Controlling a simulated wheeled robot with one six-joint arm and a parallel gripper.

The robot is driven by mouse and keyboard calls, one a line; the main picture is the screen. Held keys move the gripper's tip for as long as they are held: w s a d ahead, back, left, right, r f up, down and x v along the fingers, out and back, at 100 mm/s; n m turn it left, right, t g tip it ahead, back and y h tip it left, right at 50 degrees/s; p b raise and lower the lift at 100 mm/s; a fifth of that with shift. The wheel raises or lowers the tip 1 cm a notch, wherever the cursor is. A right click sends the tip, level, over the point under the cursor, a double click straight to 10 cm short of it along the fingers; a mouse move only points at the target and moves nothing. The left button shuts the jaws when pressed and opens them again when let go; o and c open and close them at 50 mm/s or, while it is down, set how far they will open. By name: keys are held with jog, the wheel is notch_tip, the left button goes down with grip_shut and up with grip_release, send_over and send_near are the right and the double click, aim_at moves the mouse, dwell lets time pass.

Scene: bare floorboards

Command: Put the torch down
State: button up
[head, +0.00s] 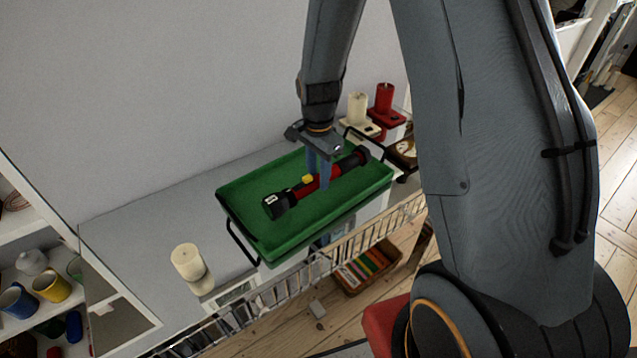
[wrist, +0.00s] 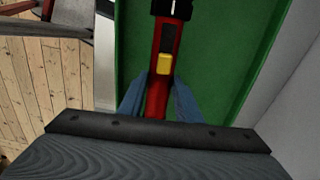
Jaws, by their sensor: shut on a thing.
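The torch is red and black with a yellow switch (head: 307,179), and its black head (head: 279,204) points to the lower left in the head view. It lies over the green tray (head: 240,192), on or just above its floor; I cannot tell which. My gripper (head: 319,184) points down and is shut on the torch's red middle. In the wrist view the torch (wrist: 167,45) runs up between the two blue-grey fingers (wrist: 158,100), with the green tray (wrist: 225,50) around it. The torch's rear part is hidden there by my gripper's body.
The tray stands on a grey shelf top (head: 130,225) against the wall. A wire rail (head: 345,245) runs along the front.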

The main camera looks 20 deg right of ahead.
aim_at(318, 186)
jog(key=shift+f+p, duration=0.45)
jog(key=shift+f, duration=1.35)
jog(key=shift+f, duration=0.1)
jog(key=o, duration=1.2)
jog(key=shift+o, duration=0.2)
notch_tip(318, 186, up, 12)
jog(key=b, duration=0.3)
jog(key=shift+s+r, duration=0.2)
jog(key=shift+s, duration=0.1)
jog(key=s+r+n+t, duration=0.1)
jog(key=s+n, duration=1.2)
jog(key=s, duration=0.2)
jog(key=shift+s+d, duration=0.15)
jog(key=shift+s, duration=0.2)
